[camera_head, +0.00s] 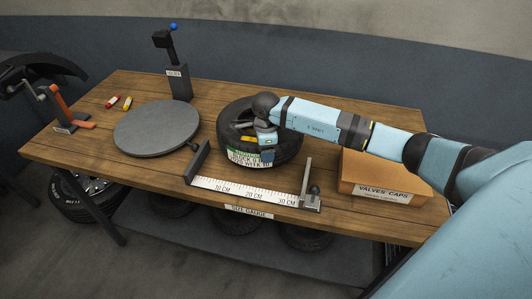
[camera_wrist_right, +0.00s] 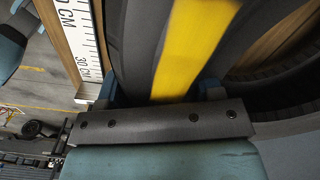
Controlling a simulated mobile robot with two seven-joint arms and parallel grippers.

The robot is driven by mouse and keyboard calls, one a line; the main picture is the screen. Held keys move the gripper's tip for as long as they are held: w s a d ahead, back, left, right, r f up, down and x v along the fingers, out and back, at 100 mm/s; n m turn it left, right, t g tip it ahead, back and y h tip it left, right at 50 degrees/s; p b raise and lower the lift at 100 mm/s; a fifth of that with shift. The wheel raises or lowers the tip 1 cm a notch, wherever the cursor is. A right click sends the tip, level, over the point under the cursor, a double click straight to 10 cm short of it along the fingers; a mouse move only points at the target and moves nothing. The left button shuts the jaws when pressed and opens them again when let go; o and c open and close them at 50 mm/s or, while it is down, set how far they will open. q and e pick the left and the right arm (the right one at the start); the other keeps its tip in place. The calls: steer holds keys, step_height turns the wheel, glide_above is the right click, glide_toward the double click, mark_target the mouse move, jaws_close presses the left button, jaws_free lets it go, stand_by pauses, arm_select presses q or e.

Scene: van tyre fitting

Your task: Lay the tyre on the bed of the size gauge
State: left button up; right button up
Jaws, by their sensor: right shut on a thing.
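The black tyre (camera_head: 287,148) lies roughly flat at the middle of the bench, just behind the size gauge (camera_head: 240,191). It has a green and white label on its near side. My right gripper (camera_head: 266,154) is shut on the tyre's near wall. In the right wrist view the tyre (camera_wrist_right: 140,40) with a yellow band fills the space between the fingers (camera_wrist_right: 160,92), and the gauge's scale (camera_wrist_right: 85,40) shows beside it. I cannot tell whether the tyre touches the bench or hangs slightly above it. My left gripper is out of view.
A round grey turntable (camera_head: 157,128) stands left of the gauge, and a dark stand with a blue knob (camera_head: 178,75) behind it. An orange valve caps box (camera_head: 375,180) is at the right. The gauge has upright end stops (camera_head: 307,180). More tyres lie under the bench.

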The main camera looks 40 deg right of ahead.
steer(key=shift+w+f, duration=0.1)
steer(key=shift+f, duration=0.9)
steer(key=shift+f, duration=0.15)
steer(key=o, duration=1.5)
steer(key=shift+c, duration=0.2)
